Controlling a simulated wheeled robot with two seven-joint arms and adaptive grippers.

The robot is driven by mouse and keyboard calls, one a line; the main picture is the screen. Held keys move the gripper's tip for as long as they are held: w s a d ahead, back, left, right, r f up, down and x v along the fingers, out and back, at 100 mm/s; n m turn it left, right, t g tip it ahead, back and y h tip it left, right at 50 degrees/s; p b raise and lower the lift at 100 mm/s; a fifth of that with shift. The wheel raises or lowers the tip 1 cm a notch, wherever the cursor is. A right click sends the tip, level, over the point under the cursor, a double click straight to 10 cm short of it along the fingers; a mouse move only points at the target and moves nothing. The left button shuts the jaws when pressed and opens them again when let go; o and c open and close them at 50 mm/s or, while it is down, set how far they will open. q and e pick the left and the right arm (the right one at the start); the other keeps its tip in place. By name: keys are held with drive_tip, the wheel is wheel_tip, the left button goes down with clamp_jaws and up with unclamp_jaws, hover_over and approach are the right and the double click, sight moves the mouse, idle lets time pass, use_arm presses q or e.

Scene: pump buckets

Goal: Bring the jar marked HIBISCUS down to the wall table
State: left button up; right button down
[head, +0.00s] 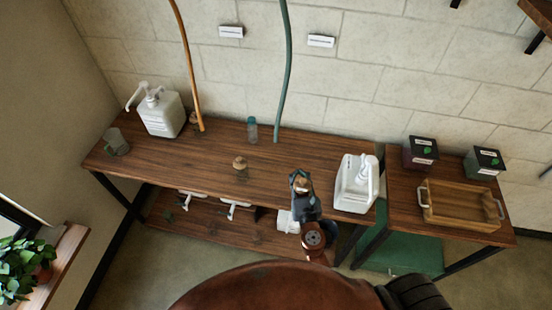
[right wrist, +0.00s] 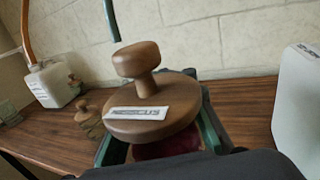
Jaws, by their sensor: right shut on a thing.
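The HIBISCUS jar has a round wooden lid with a knob (right wrist: 152,118) and a white label. Dark red contents show below the lid in the right wrist view. My right gripper (right wrist: 160,140) is shut around the jar, its green fingers on both sides. In the head view the right gripper (head: 301,182) is at the front edge of the long wooden wall table (head: 200,163), with the lid just showing between its fingers. I cannot tell whether the jar's base touches the table. My left gripper is in neither view.
White pump buckets stand at the table's left (head: 161,115) and right (head: 356,187). A side table holds a wooden tray (head: 460,207) and two dark boxes (head: 420,152). The table's middle is mostly clear.

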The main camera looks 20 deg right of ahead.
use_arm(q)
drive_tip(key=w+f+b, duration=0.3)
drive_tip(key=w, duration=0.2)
use_arm(e)
drive_tip(key=w+d+f+b, duration=0.1)
drive_tip(key=w+d+f, duration=0.1)
drive_tip(key=w+f, duration=0.2)
drive_tip(key=w+d+f+b, duration=0.2)
drive_tip(key=w+f, duration=0.2)
drive_tip(key=w+d+f+b, duration=0.2)
drive_tip(key=w+f, duration=0.2)
drive_tip(key=shift+d+f, duration=0.1)
drive_tip(key=shift+f, duration=0.35)
drive_tip(key=c, duration=2.2)
unclamp_jaws()
drive_tip(key=shift+f, duration=0.1)
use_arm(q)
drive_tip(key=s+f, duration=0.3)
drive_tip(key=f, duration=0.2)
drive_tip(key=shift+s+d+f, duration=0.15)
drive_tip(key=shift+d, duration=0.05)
use_arm(e)
drive_tip(key=o, duration=0.7)
drive_tip(key=shift+c, duration=0.2)
